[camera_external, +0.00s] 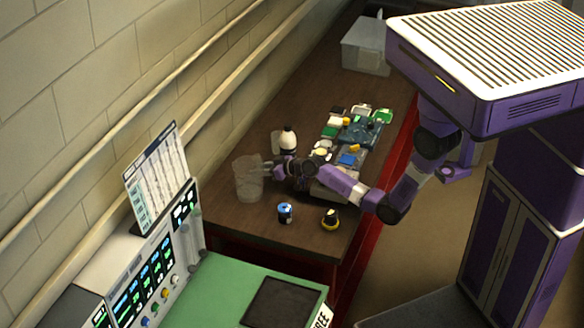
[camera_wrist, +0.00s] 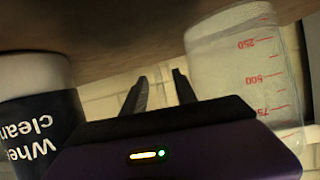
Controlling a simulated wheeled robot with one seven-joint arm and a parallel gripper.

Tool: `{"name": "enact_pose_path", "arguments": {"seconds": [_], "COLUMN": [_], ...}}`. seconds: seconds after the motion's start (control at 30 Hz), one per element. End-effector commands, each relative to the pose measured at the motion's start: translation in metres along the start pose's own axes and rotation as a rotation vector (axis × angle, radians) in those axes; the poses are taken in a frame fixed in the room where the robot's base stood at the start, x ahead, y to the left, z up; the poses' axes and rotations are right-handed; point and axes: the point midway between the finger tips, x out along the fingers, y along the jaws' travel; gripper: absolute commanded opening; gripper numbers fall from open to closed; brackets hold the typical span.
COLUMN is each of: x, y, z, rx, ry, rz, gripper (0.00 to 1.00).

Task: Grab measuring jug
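The measuring jug (camera_external: 248,181) is a clear tall vessel standing upright on the brown bench. It also shows in the wrist view (camera_wrist: 235,70) at the right, upside down, with red marks 250, 500 and 750. My gripper (camera_external: 268,167) is low over the bench beside the jug; contact cannot be told. In the wrist view the gripper's two dark fingers (camera_wrist: 159,80) are apart with nothing between them, and the jug lies to the right of them.
A white bottle with a dark label (camera_external: 288,140), reading "Whee… clean" in the wrist view (camera_wrist: 38,110), stands on the other side of my gripper. A smaller clear vessel (camera_external: 276,143) is near it. Blue (camera_external: 285,212) and yellow-black (camera_external: 331,218) items stand in front.

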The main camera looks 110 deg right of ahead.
Motion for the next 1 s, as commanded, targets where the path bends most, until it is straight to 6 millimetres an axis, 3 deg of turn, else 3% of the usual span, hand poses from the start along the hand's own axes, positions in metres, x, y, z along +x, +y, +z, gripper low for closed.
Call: {"name": "enact_pose_path", "arguments": {"seconds": [0.37, 0.53, 1.0], "x": [0.0068, 0.0067, 0.0065], "y": [-0.0001, -0.0001, -0.0002], "z": [0.0006, 0.0005, 0.0005], "rx": [0.0, 0.0, 0.0], "ry": [0.0, 0.0, 0.0], "rz": [0.0, 0.0, 0.0], "gripper": [0.32, 0.0, 0.0]}}
